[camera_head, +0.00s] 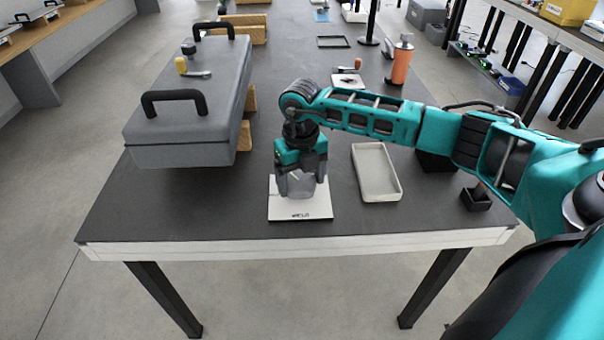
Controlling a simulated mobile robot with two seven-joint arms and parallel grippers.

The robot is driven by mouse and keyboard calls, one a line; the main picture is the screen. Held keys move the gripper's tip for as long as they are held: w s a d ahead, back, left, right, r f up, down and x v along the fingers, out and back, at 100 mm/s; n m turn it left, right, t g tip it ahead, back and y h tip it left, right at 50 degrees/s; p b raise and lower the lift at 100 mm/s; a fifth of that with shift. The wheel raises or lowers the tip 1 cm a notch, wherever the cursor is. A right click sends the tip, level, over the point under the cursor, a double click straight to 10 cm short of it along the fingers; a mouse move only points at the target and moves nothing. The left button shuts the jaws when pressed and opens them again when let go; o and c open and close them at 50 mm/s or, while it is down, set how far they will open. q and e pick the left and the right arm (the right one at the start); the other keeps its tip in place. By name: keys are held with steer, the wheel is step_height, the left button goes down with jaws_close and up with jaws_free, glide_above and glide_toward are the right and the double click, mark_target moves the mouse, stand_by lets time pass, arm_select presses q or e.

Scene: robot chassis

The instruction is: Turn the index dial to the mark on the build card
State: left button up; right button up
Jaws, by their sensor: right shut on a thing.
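My right gripper (301,190) points down over a white square plate (322,207) near the table's front edge. Its fingers are closed on the index dial, which they and the gripper body almost wholly hide. Dark lettering, too small to read, shows along the plate's near edge. The dial's pointer and marks cannot be made out. I cannot pick out the build card for certain. My left gripper is not in view.
A large grey chassis block (190,130) with black handles stands left on the table. A pale empty tray (376,172) lies right of the plate. An orange bottle (401,64) and a small white plate (346,80) are farther back. The front left table top is clear.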

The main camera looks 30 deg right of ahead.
mark_target(299, 183)
steer(key=m+p, duration=0.1)
steer(key=m, duration=0.4)
steer(key=shift+w+a+r+p, duration=0.1)
steer(key=shift+p, duration=0.3)
steer(key=shift+m+p, duration=0.3)
steer(key=shift+m, duration=0.6)
steer(key=shift+a, duration=0.1)
steer(key=o, duration=0.9)
step_height(299, 183, up, 13)
